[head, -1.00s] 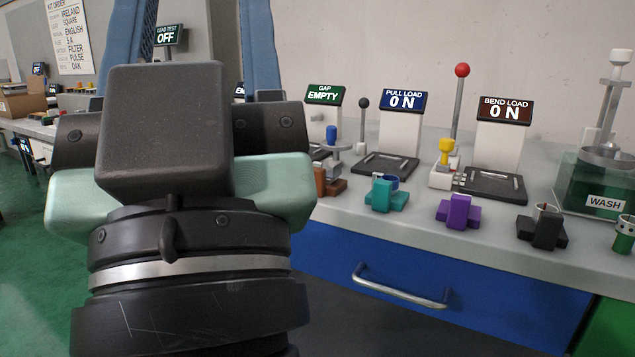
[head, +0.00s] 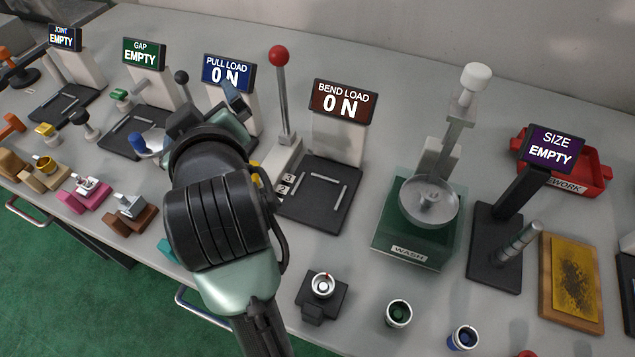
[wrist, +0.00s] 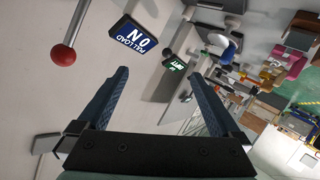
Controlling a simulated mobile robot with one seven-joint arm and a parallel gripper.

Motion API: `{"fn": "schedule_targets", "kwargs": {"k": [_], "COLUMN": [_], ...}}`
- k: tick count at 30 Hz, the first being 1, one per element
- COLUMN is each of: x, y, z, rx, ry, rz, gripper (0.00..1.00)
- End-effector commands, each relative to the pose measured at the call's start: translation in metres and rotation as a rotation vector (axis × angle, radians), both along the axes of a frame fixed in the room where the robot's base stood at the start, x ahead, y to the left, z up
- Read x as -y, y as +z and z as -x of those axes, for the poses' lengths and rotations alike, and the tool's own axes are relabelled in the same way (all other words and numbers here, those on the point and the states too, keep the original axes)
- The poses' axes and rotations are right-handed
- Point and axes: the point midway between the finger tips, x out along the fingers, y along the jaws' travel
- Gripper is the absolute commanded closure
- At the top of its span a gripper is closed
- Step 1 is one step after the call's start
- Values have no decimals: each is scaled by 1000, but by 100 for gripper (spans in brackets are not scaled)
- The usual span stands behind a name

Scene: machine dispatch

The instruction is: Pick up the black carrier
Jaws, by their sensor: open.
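The black carrier (head: 312,311) stands on the front part of the grey bench in the head view, a dark block with a silvery ring-shaped piece on top. My gripper (wrist: 157,78) is open and empty in the wrist view, its two blue fingers spread apart. In the head view my arm reaches over the bench to the left of the black carrier, with one blue finger showing near the pull load sign. The gripper is apart from the carrier. The carrier is not seen in the wrist view.
The bend load station (head: 320,195) with a red-knobbed lever (head: 279,57) stands behind the carrier. The green wash unit (head: 415,240) is to its right. A green cup (head: 398,313) and a blue cup (head: 463,338) stand close on the right. Other carriers line the left front edge.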

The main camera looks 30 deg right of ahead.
Motion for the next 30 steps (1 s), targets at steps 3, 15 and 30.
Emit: {"fn": "schedule_targets", "kwargs": {"k": [3,15,30], "x": [7,26,34], "y": [2,-25,-8], "z": [11,96,220], "rx": [-185,-787,-1314], "ry": [9,109,281], "rz": [39,127,117], "gripper": [0,0,0]}}
